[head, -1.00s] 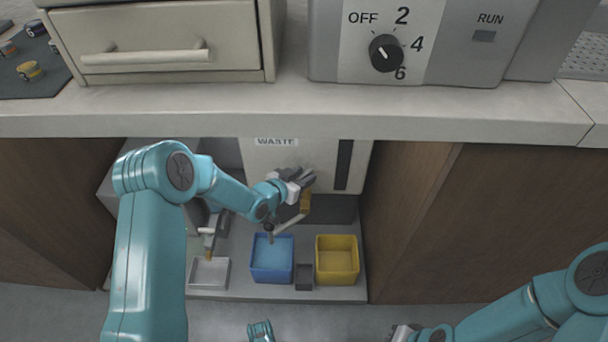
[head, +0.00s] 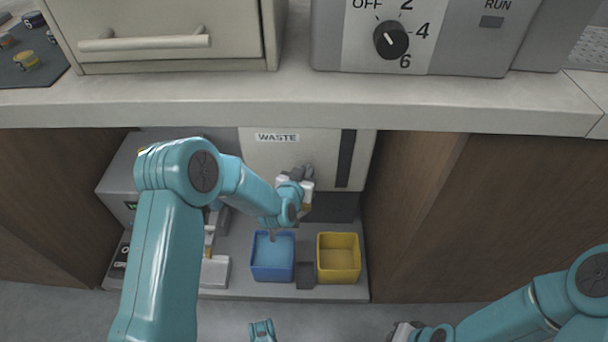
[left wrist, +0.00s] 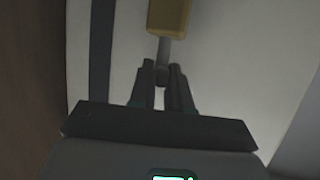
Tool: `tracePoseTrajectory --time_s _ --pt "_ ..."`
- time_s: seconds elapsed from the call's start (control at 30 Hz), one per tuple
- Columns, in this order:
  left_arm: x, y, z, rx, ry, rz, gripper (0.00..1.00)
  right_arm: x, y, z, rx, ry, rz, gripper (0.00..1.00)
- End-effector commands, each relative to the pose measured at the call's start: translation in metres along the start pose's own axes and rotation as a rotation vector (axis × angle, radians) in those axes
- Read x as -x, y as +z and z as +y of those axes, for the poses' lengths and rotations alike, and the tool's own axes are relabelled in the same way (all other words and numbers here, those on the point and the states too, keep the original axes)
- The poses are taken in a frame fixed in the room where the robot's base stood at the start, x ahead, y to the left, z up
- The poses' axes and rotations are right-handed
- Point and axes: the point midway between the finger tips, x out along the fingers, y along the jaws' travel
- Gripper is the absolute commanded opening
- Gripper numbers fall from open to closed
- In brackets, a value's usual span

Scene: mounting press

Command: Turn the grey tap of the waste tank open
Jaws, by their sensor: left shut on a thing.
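The waste tank (head: 268,160) is the pale box labelled WASTE under the counter, with a dark vertical strip on its front. My left gripper (head: 301,174) is at the tank's front, and my arm and gripper cover most of the tap there. In the left wrist view, my left gripper (left wrist: 161,80) is shut on the grey tap handle (left wrist: 163,50), a thin grey lever. A brass-coloured tap body (left wrist: 168,16) joins it at the top of that view. My right gripper (head: 402,330) is low in the head view, its fingers too unclear to read.
Below the tank stand a blue bin (head: 272,270), a yellow bin (head: 339,265) and a small dark box (head: 305,276). A grey unit (head: 125,180) stands left, with a pale tray (head: 215,272). The counter edge (head: 300,115) overhangs; a wooden panel (head: 410,220) bounds the right.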

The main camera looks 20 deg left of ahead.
Motion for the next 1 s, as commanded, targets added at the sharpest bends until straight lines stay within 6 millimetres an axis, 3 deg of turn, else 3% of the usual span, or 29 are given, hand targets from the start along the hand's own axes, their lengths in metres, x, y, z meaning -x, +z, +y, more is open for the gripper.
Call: tracePoseTrajectory --time_s 0.5,1.0 --pt "0.000 -0.003 0.005 0.108 -0.261 0.003 0.00 0.010 0.006 -0.003 -0.005 0.001 -0.024 0.00" --pt "-0.001 -0.003 0.005 0.123 -0.294 0.005 0.00 0.011 0.007 -0.004 -0.006 0.001 -0.028 0.00"
